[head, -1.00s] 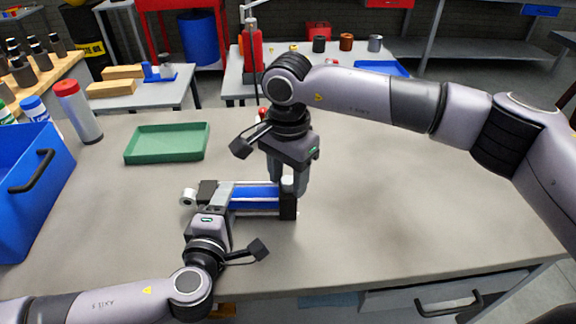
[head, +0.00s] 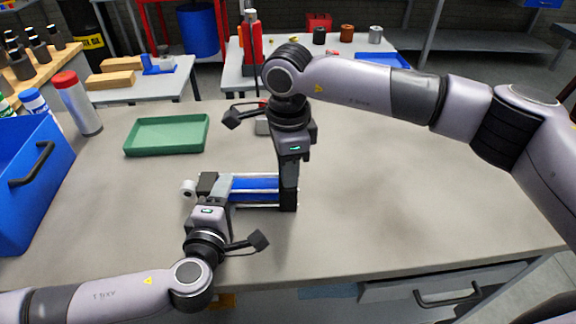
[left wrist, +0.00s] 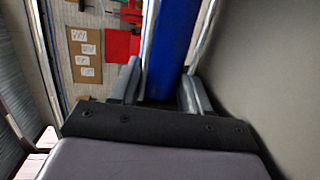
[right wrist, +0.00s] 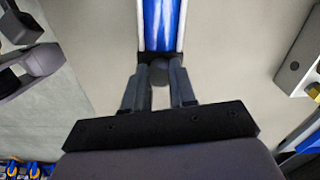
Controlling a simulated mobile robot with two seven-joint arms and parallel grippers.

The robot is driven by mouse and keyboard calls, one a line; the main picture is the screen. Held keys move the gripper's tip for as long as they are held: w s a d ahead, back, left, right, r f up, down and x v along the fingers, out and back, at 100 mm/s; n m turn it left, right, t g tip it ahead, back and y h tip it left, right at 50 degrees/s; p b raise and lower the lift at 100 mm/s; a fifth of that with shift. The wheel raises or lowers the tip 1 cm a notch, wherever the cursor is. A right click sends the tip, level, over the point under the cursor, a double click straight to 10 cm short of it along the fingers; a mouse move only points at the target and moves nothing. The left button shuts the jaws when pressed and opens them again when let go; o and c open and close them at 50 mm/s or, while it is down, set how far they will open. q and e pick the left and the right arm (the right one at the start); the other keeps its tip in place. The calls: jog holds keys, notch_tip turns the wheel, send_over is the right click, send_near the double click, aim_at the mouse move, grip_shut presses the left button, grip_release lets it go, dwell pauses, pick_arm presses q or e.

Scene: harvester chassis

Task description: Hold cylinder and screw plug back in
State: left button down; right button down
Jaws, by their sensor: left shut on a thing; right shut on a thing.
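The blue cylinder (head: 255,189) with silver rods and dark end blocks lies across the bench in the head view. My left gripper (head: 215,188) is shut on the cylinder near its left end; the left wrist view shows the blue tube (left wrist: 172,45) between the fingers. My right gripper (head: 288,180) points down at the dark right end block (head: 288,200). In the right wrist view, its fingers (right wrist: 160,88) are shut on a dark round plug (right wrist: 160,72) at the end of the cylinder. How deep the plug sits in the block is hidden.
A green tray (head: 166,135) lies behind and left of the cylinder. A blue bin (head: 30,185) and a red-capped bottle (head: 78,105) stand at the far left. A small grey object sits partly hidden behind my right gripper. The bench's right side is clear.

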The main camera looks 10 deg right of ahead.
jog(key=m, duration=1)
jog(key=shift+m, duration=0.4)
jog(key=c, duration=0.8)
grip_release()
jog(key=shift+c, duration=0.2)
pick_arm(q)
jog(key=shift+c, duration=2.3)
grip_release()
jog(key=shift+s+f, duration=0.1)
jog(key=shift+s, duration=0.05)
pick_arm(e)
notch_tip(320, 180, up, 12)
pick_arm(q)
jog(key=shift+f, duration=0.1)
